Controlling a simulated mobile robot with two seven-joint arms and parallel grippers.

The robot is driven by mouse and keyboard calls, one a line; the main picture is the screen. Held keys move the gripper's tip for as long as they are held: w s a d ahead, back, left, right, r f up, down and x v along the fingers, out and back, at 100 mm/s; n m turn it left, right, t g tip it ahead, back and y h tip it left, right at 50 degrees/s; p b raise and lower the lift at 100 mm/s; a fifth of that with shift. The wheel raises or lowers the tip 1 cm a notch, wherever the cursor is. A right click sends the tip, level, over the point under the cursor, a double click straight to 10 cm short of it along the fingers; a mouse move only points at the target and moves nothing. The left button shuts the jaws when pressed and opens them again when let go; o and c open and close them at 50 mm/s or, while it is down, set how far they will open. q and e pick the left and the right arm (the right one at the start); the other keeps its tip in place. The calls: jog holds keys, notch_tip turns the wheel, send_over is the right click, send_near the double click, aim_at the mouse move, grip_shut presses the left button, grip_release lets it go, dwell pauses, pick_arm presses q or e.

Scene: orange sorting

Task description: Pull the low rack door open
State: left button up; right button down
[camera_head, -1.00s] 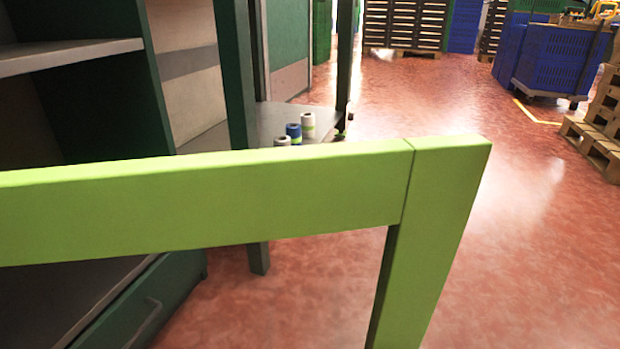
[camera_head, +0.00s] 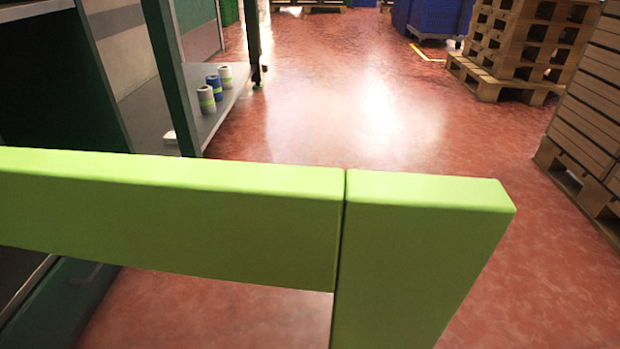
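A dark green low rack door or drawer front (camera_head: 72,308) shows in the lower left of the head view, at the bottom of a dark green rack. A slim handle (camera_head: 87,274) is faintly visible on it, just under a lime green bar. The panel looks shut, though most of it is hidden by the bar or cut off by the picture edge. Neither of my grippers is in view.
A lime green frame (camera_head: 180,205) crosses close in front, with an upright post (camera_head: 415,250) at its right end. Several small cylinders stand on a grey shelf (camera_head: 150,105). Wooden pallets (camera_head: 510,75) are stacked at right. The red floor between is clear.

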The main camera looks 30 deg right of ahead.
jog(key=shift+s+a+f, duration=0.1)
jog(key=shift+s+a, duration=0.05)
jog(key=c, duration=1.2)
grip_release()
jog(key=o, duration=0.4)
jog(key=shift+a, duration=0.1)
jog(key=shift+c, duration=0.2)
